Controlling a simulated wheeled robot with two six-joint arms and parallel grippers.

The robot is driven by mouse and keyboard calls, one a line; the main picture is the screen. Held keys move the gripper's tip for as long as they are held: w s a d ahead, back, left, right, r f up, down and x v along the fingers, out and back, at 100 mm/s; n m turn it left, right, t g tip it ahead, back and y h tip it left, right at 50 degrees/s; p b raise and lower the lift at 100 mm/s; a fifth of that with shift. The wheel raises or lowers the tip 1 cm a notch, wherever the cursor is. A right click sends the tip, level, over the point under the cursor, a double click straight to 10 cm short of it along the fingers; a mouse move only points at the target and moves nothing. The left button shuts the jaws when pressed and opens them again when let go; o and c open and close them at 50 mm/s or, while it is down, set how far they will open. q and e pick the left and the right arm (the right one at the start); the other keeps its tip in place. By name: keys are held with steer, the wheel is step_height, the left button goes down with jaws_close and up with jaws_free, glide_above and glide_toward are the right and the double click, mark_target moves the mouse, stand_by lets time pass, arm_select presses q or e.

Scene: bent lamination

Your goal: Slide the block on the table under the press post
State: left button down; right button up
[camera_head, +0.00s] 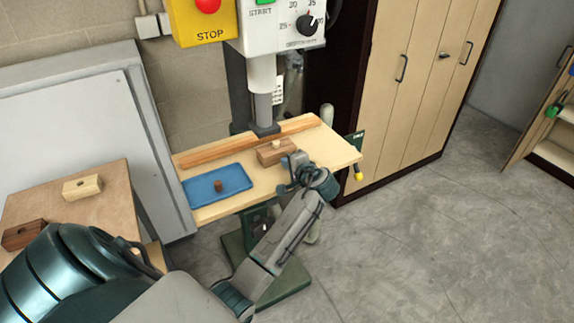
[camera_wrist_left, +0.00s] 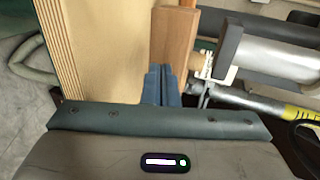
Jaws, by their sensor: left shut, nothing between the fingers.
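The wooden block (camera_head: 268,157), brown with a pale knob on top, lies on the press table (camera_head: 215,212). The press post (camera_head: 263,105) comes down just behind it and ends in a dark foot. My left gripper (camera_head: 290,161) is shut and empty at the block's right end. In the left wrist view, the closed fingertips (camera_wrist_left: 160,82) are close to the end of the block (camera_wrist_left: 175,38); contact is unclear. The dark foot (camera_wrist_left: 229,42) lies close to the block's knob side there. How far the block lies under the foot is unclear. My right gripper is out of view.
A wooden fence strip (camera_head: 215,148) runs along the back of the press table. A blue tray (camera_head: 222,192) with a small brown knob piece lies left of the block. A side table (camera_head: 105,207) at left holds a pale block (camera_head: 82,188) and a dark one.

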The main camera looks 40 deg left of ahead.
arm_select(q)
steer(key=p+v, duration=0.1)
steer(key=v, duration=0.1)
steer(key=f+v, duration=0.1)
steer(key=v, duration=0.2)
steer(key=shift+s+d+p, duration=0.15)
steer(key=shift+d+p, duration=0.2)
steer(key=shift+p, duration=0.05)
steer(key=shift+s+d+r+p, duration=0.1)
steer(key=shift+s+d+p, duration=0.15)
steer(key=shift+d, duration=0.35)
steer(key=shift+s+d+p, duration=0.1)
steer(key=shift+s+d, duration=0.15)
steer(key=shift+d, duration=0.35)
steer(key=shift+d, duration=0.1)
